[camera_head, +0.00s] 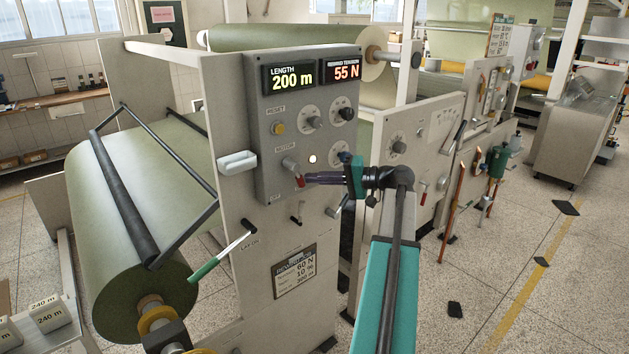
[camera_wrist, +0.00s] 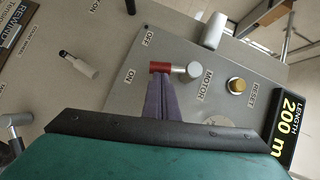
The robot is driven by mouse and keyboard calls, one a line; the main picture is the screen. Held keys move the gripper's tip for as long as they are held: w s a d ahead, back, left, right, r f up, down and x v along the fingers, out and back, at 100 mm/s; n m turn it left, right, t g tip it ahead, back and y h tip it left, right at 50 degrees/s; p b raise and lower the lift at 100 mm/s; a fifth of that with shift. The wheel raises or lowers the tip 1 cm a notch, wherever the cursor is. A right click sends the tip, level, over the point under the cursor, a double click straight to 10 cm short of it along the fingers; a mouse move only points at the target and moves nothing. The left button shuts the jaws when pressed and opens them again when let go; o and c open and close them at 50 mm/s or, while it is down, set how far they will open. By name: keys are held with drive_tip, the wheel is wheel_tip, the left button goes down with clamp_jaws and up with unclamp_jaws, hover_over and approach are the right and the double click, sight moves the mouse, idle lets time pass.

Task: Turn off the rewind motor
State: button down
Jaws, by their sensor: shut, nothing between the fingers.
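The motor switch is a short metal lever with a red end (camera_head: 299,181) on the grey control panel (camera_head: 268,130), under the MOTOR label. In the wrist view the red end (camera_wrist: 160,67) sticks out from its metal hub (camera_wrist: 192,70) and points nearer the ON label (camera_wrist: 130,75) than the OFF label (camera_wrist: 148,38). My gripper (camera_head: 309,179) is shut and empty, reaching in from the right. In the wrist view its purple-grey fingertips (camera_wrist: 161,80) are right at the red end; I cannot tell whether they touch it.
The panel shows LENGTH 200 m (camera_head: 289,77) and 55 N (camera_head: 341,72). A yellow reset button (camera_head: 278,128) and dials sit above the switch. A white handle (camera_head: 237,160) is to its left, a green-handled lever (camera_head: 205,268) below. A big green paper roll (camera_head: 130,230) stands at left.

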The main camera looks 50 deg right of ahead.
sight(301, 185)
drive_tip(key=a+f+m+t, duration=0.1)
drive_tip(key=m, duration=0.1)
drive_tip(key=a+f+m+t+y+b, duration=0.1)
drive_tip(key=m, duration=0.1)
drive_tip(key=shift+a+y, duration=0.1)
drive_tip(key=shift+y, duration=0.2)
drive_tip(key=a+m+t+b, duration=0.1)
drive_tip(key=m, duration=0.1)
drive_tip(key=a+m+t+b, duration=0.1)
drive_tip(key=a+m+t, duration=0.1)
drive_tip(key=shift+w+a+f+m, duration=0.1)
drive_tip(key=shift+w+f+m, duration=0.1)
drive_tip(key=shift+m, duration=0.1)
drive_tip(key=shift+a, duration=0.1)
drive_tip(key=shift+f, duration=0.1)
